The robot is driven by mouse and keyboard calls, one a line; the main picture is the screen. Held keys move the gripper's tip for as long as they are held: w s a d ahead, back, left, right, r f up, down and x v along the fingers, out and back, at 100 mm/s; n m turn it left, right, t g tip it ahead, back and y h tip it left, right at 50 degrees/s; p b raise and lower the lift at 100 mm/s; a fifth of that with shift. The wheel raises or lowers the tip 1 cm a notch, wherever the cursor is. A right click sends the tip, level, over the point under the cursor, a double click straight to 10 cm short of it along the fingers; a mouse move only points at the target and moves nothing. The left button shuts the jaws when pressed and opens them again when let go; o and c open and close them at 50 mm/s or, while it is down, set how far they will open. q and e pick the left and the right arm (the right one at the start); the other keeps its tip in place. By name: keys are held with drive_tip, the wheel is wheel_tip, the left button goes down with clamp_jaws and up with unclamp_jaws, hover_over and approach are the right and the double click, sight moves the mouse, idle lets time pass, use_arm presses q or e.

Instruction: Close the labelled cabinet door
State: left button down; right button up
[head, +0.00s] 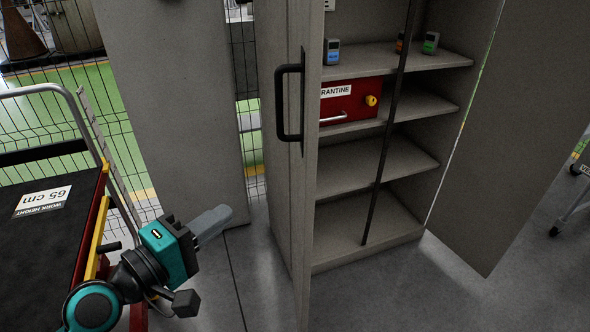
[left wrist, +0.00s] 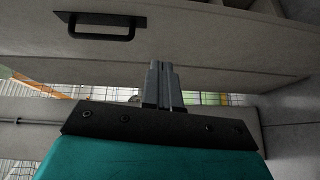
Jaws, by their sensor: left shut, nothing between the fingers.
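A grey cabinet (head: 375,205) stands open, its shelves showing. Its left door (head: 270,130) stands swung outward and shows at a steep angle, with a black bar handle (head: 283,105) on it. Its right door (head: 515,130) also stands open. I cannot make out a readable label on either door. My left gripper (head: 226,214) is shut and empty, low and left of the left door, apart from the handle. In the left wrist view its fingers (left wrist: 161,68) point at a grey panel (left wrist: 200,50) bearing a black handle (left wrist: 100,34). My right gripper is out of view.
A red quarantine box (head: 350,100) and small devices (head: 332,50) sit on the shelves. A dark cart (head: 45,230) with a metal rail stands at left. Another grey panel (head: 170,100) stands behind my gripper. Grey floor (head: 390,295) is clear in front.

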use_arm(q)
drive_tip(key=r, duration=0.2)
drive_tip(key=p, duration=0.1)
approach(305, 167)
drive_tip(key=shift+n+h, duration=0.3)
drive_tip(key=shift+h, duration=0.1)
drive_tip(key=x, duration=0.3)
drive_tip(key=a+x, duration=0.1)
drive_tip(key=x, duration=0.1)
drive_tip(key=shift+w+d+f, duration=0.25)
drive_tip(key=shift+w, duration=0.35)
drive_tip(key=shift+d, duration=0.35)
drive_tip(key=shift+d, duration=0.1)
